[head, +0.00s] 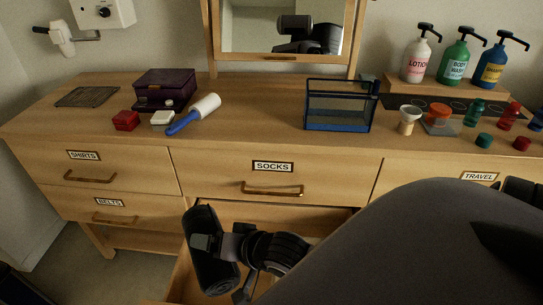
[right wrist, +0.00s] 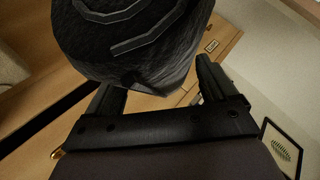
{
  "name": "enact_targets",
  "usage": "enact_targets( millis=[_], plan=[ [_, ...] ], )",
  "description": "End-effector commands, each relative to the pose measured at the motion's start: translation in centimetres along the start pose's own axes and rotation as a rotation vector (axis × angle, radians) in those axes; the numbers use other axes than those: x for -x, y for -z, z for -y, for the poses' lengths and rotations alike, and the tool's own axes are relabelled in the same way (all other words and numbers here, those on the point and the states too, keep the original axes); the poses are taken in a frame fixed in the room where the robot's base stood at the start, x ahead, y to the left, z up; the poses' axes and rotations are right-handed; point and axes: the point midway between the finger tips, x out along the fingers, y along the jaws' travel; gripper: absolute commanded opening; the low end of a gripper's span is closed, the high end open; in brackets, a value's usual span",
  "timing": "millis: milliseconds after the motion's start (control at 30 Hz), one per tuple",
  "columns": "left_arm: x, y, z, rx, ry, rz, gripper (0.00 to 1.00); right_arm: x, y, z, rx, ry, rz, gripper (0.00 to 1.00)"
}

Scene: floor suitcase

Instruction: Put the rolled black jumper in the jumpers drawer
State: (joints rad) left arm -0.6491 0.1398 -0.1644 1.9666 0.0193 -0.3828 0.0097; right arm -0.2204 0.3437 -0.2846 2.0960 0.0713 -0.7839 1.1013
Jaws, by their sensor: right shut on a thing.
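The rolled black jumper (head: 203,222) is held upright, slightly tilted, by my right gripper (head: 210,244) in the head view. The jumper is over the left part of an open drawer (head: 180,276) below the socks drawer (head: 245,160). The open drawer's label is out of sight, and my arm hides much of its inside. In the right wrist view the jumper (right wrist: 130,45) shows its spiral end between the two fingers of the gripper (right wrist: 160,80). I cannot tell whether it touches the drawer. My left gripper is not in view.
The shirts drawer (head: 100,176), belts drawer (head: 130,209) and travel drawer (head: 430,168) are shut. My right arm covers the lower right.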

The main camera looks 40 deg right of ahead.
Motion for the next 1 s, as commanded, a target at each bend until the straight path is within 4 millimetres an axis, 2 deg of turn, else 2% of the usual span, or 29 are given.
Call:
enact_targets(
  millis=[33, 200, 300, 500, 700, 833, 1000],
  plan=[
    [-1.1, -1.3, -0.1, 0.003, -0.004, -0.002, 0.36, -1.9, -0.9, -1.6, 0.030, 0.025, 0.025, 0.41],
    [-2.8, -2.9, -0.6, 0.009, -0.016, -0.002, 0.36, -5.7, -2.0, -4.5, 0.098, 0.093, 0.105, 0.41],
    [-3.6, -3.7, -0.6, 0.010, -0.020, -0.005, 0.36, -7.5, -1.8, -6.2, 0.122, 0.120, 0.134, 0.41],
    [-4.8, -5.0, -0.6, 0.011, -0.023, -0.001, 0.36, -10.0, -0.6, -8.9, 0.141, 0.144, 0.160, 0.41],
    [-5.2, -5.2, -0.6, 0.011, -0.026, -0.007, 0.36, -11.0, 0.1, -10.2, 0.140, 0.148, 0.166, 0.41],
    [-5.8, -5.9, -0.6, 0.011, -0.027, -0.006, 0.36, -12.2, -1.1, -11.7, 0.137, 0.147, 0.169, 0.41],
    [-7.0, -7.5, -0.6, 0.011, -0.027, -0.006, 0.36, -14.8, -3.6, -14.8, 0.137, 0.145, 0.168, 0.41]
  ],
)
